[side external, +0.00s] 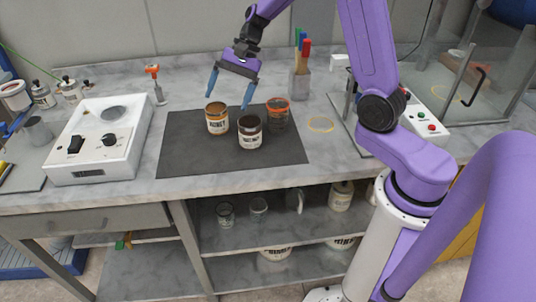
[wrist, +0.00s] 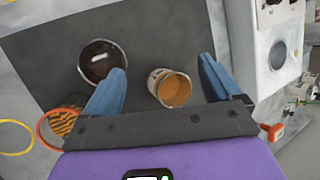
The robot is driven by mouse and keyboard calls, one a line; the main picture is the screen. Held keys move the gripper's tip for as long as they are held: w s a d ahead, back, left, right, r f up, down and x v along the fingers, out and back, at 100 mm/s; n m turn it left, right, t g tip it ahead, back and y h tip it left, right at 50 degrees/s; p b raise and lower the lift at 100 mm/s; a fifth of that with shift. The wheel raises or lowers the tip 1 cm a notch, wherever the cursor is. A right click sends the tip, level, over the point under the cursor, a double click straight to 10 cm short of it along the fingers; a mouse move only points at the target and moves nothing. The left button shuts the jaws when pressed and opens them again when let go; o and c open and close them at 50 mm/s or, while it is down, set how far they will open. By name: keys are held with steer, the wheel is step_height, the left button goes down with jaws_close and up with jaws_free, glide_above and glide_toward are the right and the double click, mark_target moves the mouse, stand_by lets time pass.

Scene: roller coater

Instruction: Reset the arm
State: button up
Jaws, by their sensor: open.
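My gripper (side external: 228,88) is open with blue fingers and hangs above the dark mat (side external: 185,160) on the bench. It also shows in the wrist view (wrist: 163,85), with nothing held between its fingers. Below it stand an upright labelled jar with orange-brown contents (side external: 217,126) and a labelled jar with dark contents (side external: 250,141). In the wrist view the orange-brown jar (wrist: 173,90) appears between the fingers, and the dark jar (wrist: 100,60) is by the left finger. A tiger-patterned jar with an orange ring (side external: 278,118) stands at the mat's right; the gripper partly hides it in the wrist view.
A white device with a knob (side external: 100,140) stands left of the mat. A holder with coloured-handled tools (side external: 300,80) stands behind. A yellow ring (side external: 321,124) lies right of the mat. A glass-sided machine (side external: 470,90) is at right. The mat's front is clear.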

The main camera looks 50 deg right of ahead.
steer(key=s+a+r+n+g+h, duration=0.1)
steer(key=s+a+n+h, duration=0.15)
steer(key=s+n, duration=0.4)
steer(key=s+a+r+n+g+h, duration=0.15)
steer(key=s+a+n, duration=0.25)
steer(key=s, duration=0.5)
steer(key=s+d+n+t+h, duration=0.1)
steer(key=s+d+n, duration=0.3)
steer(key=s+n, duration=0.8)
steer(key=s+h, duration=0.1)
steer(key=s, duration=0.3)
steer(key=shift+s+f, duration=0.25)
steer(key=shift+f, duration=0.05)
steer(key=shift+t, duration=0.25)
